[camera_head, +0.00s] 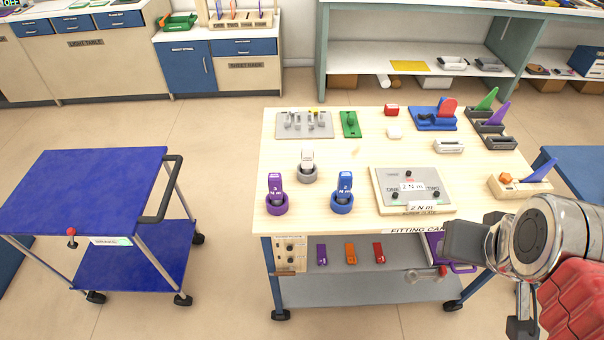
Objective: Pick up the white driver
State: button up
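The white driver (307,157) stands upright in a grey ring holder (307,174) on the light wooden top of the fitting cart (360,210). A purple driver (275,183) and a blue driver (345,183) stand in matching ring holders nearer the front edge, to its left and right. My gripper (466,242) is at the lower right, in front of the cart's front right corner and well away from the white driver. Its dark grey end shows from the side, and I cannot make out separate fingertips or whether it holds anything.
A grey plate (400,181) marked "2 N·m" lies right of the drivers. Behind them are a grey rack (304,124) and a green tray (350,124). Angled holders line the right side. A blue cart (90,190) stands left, with floor between.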

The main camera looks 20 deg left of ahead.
aim_at(307, 148)
jog(key=k, duration=1.25)
jog(key=u, duration=1.1)
jog(key=i, duration=1.65)
